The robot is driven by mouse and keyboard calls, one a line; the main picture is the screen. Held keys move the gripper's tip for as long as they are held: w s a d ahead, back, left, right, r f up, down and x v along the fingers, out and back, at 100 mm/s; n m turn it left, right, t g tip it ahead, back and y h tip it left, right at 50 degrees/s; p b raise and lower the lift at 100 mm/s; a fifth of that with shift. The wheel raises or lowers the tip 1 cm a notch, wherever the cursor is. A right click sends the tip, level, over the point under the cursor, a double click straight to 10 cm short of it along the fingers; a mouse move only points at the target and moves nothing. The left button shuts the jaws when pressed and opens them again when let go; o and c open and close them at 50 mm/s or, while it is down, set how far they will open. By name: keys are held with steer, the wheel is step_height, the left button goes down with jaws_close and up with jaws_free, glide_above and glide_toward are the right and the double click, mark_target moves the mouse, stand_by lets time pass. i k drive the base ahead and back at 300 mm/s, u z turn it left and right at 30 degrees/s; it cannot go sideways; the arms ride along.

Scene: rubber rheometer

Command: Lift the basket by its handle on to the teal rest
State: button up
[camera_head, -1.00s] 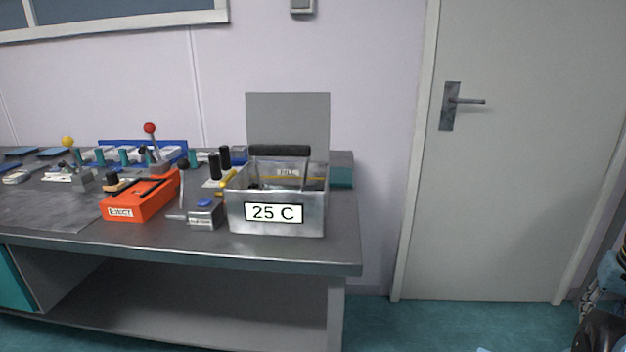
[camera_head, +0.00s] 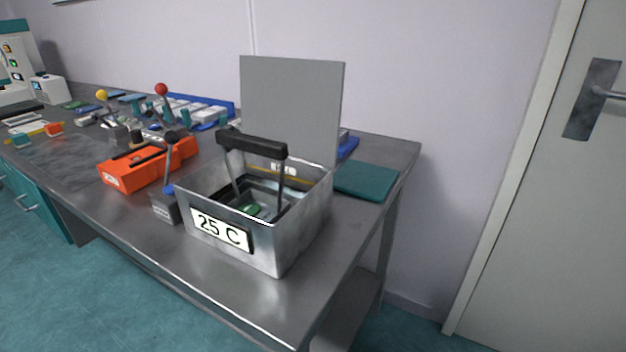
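A basket with a black handle (camera_head: 252,144) sits inside a metal bath (camera_head: 281,236) labelled "25 C". Its handle stands up above the bath's rim on two dark uprights. Something green shows low inside the basket; the rest of the basket is hidden by the bath's walls. The teal rest (camera_head: 366,182) is a flat pad on the bench, behind and to the right of the bath, and nothing lies on its visible part. My gripper is not in view.
A grey panel (camera_head: 291,105) stands upright behind the bath. An orange unit (camera_head: 130,173), a small box with a lever and blue button (camera_head: 164,205), and red and yellow-knobbed levers stand to the left. The metal bench (camera_head: 330,262) ends right of the rest, near a door.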

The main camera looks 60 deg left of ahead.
mark_target(363, 176)
steer(key=u, duration=0.05)
steer(key=i, duration=0.95)
steer(key=u, duration=3.95)
